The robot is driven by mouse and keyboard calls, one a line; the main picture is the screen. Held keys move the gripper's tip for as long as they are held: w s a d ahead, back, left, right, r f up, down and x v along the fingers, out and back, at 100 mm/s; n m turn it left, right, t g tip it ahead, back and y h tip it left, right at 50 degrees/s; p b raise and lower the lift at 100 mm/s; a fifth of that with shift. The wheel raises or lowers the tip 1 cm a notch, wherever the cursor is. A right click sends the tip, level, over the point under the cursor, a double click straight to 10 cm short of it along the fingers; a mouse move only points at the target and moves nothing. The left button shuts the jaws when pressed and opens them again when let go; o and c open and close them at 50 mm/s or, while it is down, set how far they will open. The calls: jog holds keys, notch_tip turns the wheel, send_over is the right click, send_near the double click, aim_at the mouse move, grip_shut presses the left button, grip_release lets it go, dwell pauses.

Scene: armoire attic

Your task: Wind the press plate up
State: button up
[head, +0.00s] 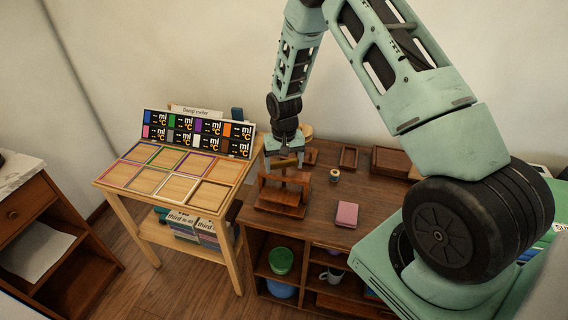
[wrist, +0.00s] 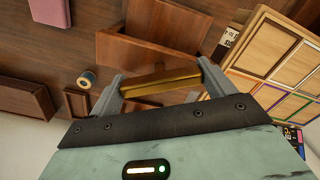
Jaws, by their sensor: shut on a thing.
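The wooden press (head: 282,197) stands on the brown desk, with a reddish-brown frame and a flat base. My gripper (head: 284,160) is at the top of the press, pointing down. In the wrist view, my gripper (wrist: 160,78) has its two grey fingers on the ends of a brass-coloured bar (wrist: 160,83), the press's handle. The wooden frame of the press (wrist: 150,48) lies just beyond the bar. The height of the press plate cannot be made out in either view.
The brown desk (head: 385,190) carries a pink block (head: 347,214), a small spool (head: 335,175) and wooden trays (head: 390,161). Left of it stands a light wooden table with coloured frames (head: 170,178) and a card display (head: 198,133). The desk is bare around the pink block.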

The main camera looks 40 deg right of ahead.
aim_at(283, 161)
jog(key=o, duration=0.9)
jog(key=shift+r, duration=0.1)
notch_tip(283, 161, up, 17)
jog(key=b, duration=0.3)
jog(key=shift+r, duration=0.15)
jog(key=shift+a, duration=0.1)
